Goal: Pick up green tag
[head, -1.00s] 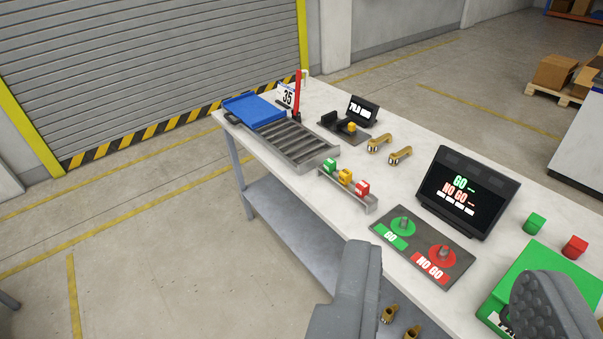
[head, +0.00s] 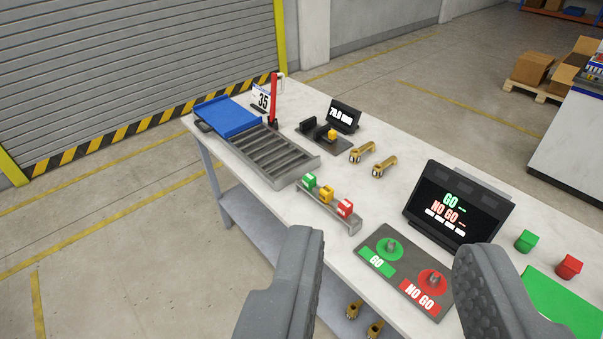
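The green tag (head: 309,181) is a small green block at the left end of a grey tag rack (head: 318,203) on the white table. A yellow tag (head: 327,194) and a red tag (head: 345,208) sit beside it in the same rack. My gripper (head: 392,245) is open and empty, its two grey fingers wide apart in the lower part of the view. The fingers are nearer to the camera than the rack and apart from the green tag.
A GO / NO GO plate (head: 377,283) and a black screen (head: 457,207) stand right of the rack. Brass parts (head: 362,152), a gauge stand (head: 329,134) and loose green (head: 526,241) and red (head: 569,266) blocks share the table.

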